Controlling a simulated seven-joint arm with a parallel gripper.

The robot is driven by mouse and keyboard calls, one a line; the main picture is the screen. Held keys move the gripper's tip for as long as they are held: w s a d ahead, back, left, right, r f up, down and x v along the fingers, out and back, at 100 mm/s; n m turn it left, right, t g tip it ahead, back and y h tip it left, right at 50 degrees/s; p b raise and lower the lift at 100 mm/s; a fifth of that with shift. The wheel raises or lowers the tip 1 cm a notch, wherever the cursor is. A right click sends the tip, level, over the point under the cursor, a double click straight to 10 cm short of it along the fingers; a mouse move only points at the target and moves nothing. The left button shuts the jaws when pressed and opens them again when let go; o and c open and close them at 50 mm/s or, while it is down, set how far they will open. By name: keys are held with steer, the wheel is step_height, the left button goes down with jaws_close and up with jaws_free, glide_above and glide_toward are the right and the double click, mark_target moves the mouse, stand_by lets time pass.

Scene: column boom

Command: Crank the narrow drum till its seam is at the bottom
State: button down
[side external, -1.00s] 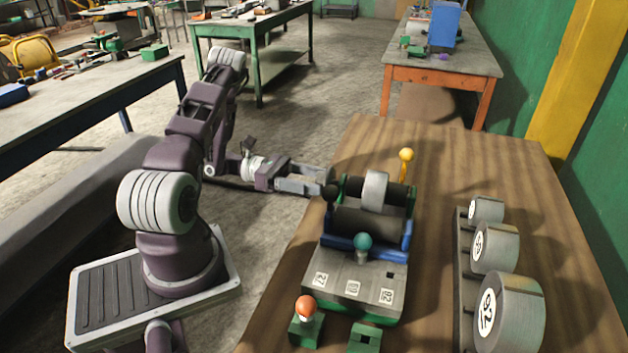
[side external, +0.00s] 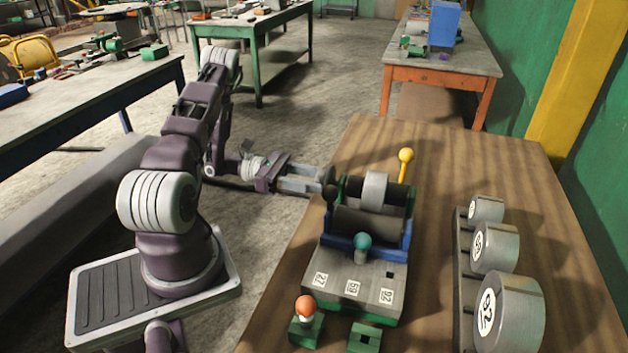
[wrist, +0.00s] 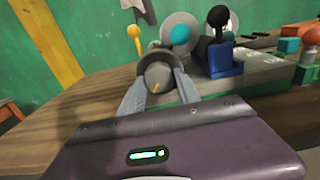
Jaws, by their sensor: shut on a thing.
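The light grey narrow drum (side external: 375,187) sits across the dark rollers (side external: 368,222) of the stand on the wooden table. I cannot make out its seam. My gripper (side external: 328,178) reaches in from the left and is shut on a round dark crank knob at the roller's end. In the wrist view, my gripper's fingers (wrist: 158,88) flank the grey crank knob (wrist: 158,76), which has a short yellow mark slanting up to the right. A teal ball (side external: 363,241), a black ball lever (side external: 331,191) and a yellow ball lever (side external: 406,155) stand around the rollers.
Numbered spare drums (side external: 495,247) stand in a rack on the right. An orange-red knob on a green block (side external: 307,318) and an empty green block (side external: 365,338) lie at the front. The table (side external: 460,165) is clear behind the stand.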

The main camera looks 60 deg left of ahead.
steer(key=shift+w+a+r+m, duration=0.1)
steer(key=shift+m, duration=3.95)
steer(key=shift+w+a+r+m, duration=0.1)
steer(key=shift+m, duration=3.95)
steer(key=c, duration=0.9)
jaws_free()
steer(key=shift+o, duration=0.2)
steer(key=shift+s, duration=0.1)
steer(key=v, duration=0.7)
